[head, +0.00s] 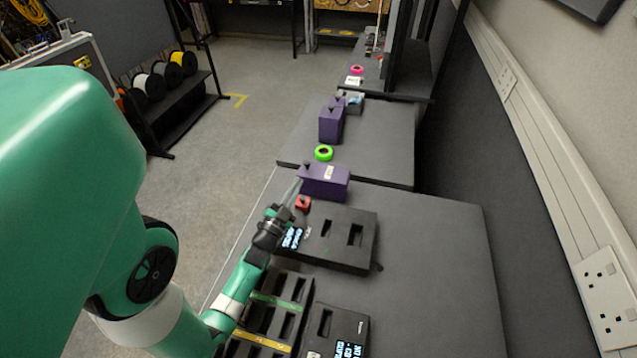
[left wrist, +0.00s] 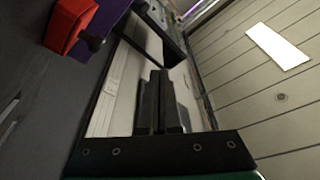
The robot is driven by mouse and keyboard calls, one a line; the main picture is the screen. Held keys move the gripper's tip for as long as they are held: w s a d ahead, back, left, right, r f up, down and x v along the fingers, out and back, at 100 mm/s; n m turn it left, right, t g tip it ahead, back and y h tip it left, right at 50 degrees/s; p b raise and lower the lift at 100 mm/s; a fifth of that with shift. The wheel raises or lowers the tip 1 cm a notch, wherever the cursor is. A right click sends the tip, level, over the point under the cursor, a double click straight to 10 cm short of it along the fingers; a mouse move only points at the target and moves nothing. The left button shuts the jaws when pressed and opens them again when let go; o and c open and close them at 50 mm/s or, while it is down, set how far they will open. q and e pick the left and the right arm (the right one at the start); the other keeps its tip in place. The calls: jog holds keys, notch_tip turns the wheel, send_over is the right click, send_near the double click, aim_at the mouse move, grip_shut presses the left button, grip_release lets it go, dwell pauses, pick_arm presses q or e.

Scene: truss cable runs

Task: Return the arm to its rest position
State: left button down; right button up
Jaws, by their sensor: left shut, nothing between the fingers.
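My left arm (head: 150,270), green and white, reaches in from the left over the front edge of the grey table. My left gripper (head: 292,190) is near a purple block (head: 325,181) and a small red block (head: 303,203); I cannot tell whether it touches either. In the left wrist view the two dark fingers (left wrist: 160,105) are together with nothing between them. The red block (left wrist: 68,27) also shows there at upper left. My right gripper is in neither view.
A black slotted box with a lit display (head: 345,240) lies just right of the gripper. A slotted tray (head: 262,325) and another display box (head: 338,330) are nearer. A green ring (head: 323,153) and a second purple block (head: 331,123) are farther back. The table's right side is clear.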

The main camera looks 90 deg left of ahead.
pick_arm(q)
jog(key=shift+s+d, duration=0.2)
jog(key=shift+d, duration=0.25)
